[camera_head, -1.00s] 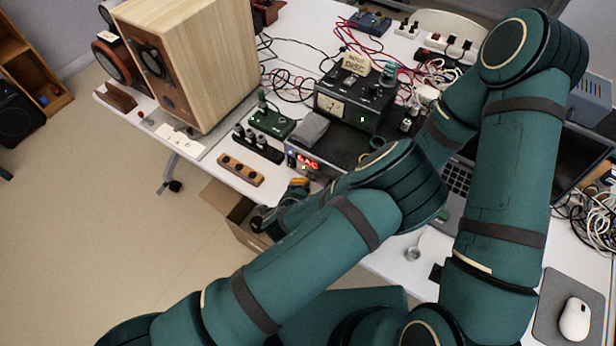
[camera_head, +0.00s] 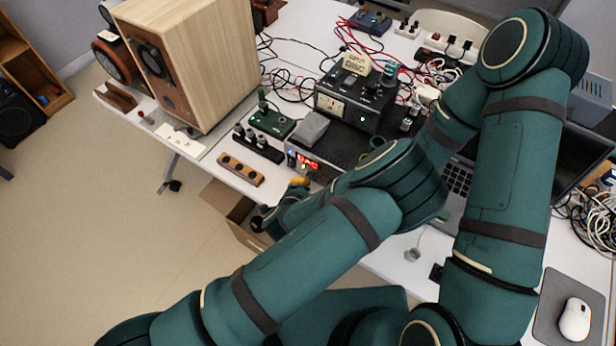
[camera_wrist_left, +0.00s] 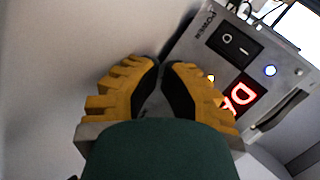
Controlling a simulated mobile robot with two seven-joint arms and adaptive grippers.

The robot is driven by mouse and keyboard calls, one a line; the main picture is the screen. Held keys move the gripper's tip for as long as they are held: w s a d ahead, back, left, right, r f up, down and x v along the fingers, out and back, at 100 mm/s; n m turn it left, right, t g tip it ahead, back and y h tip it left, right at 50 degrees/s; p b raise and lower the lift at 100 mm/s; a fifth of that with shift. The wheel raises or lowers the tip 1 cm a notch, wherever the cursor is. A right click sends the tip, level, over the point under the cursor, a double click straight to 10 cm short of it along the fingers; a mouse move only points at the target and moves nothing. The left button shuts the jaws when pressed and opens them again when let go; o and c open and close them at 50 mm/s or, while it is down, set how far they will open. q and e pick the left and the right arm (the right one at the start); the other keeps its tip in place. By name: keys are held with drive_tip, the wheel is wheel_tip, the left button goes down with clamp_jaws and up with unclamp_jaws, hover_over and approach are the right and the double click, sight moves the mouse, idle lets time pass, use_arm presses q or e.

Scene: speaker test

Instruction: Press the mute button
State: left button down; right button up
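A dark box with a red lit display (camera_head: 308,163) sits at the table's front edge. No mute label is readable. My left gripper (camera_wrist_left: 161,64) has yellow fingers with black pads, tips together and empty, just in front of the panel beside the switch. In the head view its yellow fingertip (camera_head: 300,181) shows just below the display. My right gripper is hidden behind my arms.
A wooden speaker (camera_head: 205,65) stands at the left. A meter box (camera_head: 352,103) and a grey block (camera_head: 311,127) are on or behind the dark box. A wooden knob strip (camera_head: 240,170) lies left of it. Cables spread behind. An open cardboard box (camera_head: 225,200) is below the edge.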

use_arm(q)
drive_tip(key=shift+w+d, duration=0.25)
drive_tip(key=shift+w, duration=0.05)
drive_tip(key=shift+s, duration=0.15)
drive_tip(key=shift+s+a, duration=0.15)
drive_tip(key=shift+s, duration=0.05)
idle(0.4)
drive_tip(key=shift+s+a+b, duration=0.25)
drive_tip(key=shift+s+a, duration=0.65)
drive_tip(key=shift+s, duration=0.35)
drive_tip(key=shift+s+a+b, duration=0.2)
drive_tip(key=shift+s+a, duration=0.7)
drive_tip(key=shift+s, duration=0.3)
